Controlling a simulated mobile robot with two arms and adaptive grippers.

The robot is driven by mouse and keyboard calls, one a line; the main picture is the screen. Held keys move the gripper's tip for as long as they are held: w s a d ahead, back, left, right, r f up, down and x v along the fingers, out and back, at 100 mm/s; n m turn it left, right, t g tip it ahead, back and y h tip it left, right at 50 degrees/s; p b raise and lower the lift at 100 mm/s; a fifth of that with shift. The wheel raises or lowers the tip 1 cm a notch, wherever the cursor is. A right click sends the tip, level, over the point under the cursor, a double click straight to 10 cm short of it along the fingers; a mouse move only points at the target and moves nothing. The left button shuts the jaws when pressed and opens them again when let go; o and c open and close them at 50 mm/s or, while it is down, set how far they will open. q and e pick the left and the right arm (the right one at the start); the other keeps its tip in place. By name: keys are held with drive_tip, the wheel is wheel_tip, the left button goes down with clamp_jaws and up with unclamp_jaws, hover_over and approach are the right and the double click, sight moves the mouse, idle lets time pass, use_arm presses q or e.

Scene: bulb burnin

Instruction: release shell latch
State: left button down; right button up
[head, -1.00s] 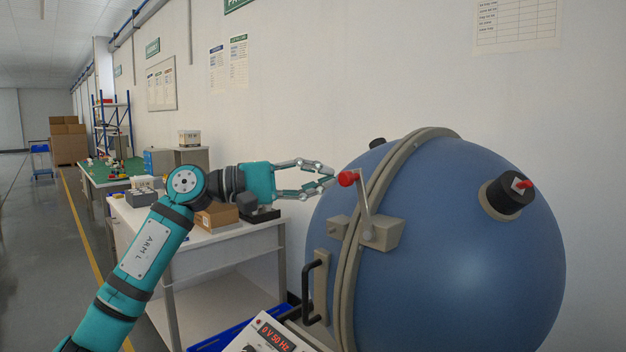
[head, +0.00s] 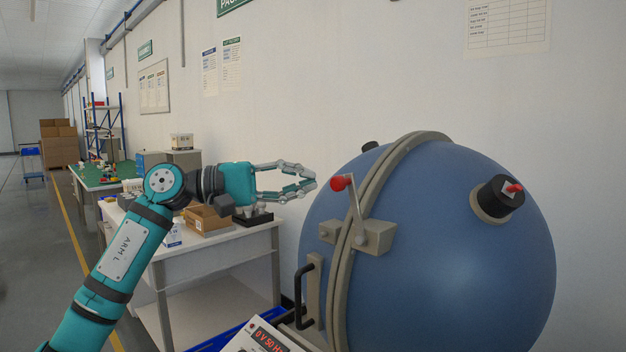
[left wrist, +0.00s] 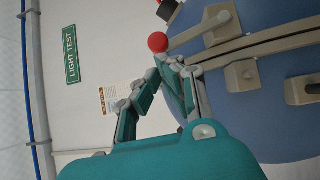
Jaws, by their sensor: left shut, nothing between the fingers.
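The shell is a large blue sphere (head: 460,260) with a beige flange band (head: 362,220) around it. The latch on the band has a beige block (head: 376,237) and a metal lever (head: 356,208) that stands up, leaning left, with a red knob (head: 341,183) at its end. My left gripper (head: 313,179) is shut and empty, just left of the red knob, with a small gap in the head view. In the left wrist view the red knob (left wrist: 158,42) shows just beyond the fingertips (left wrist: 172,62); contact there cannot be told. My right gripper is not in view.
A black handle (head: 305,295) sticks out on the shell's left side. A control box with a red display (head: 268,340) stands below it. A white table (head: 215,243) with an open cardboard box (head: 205,220) stands behind my left arm.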

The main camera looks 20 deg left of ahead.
use_arm(q)
drive_tip(key=v, duration=1)
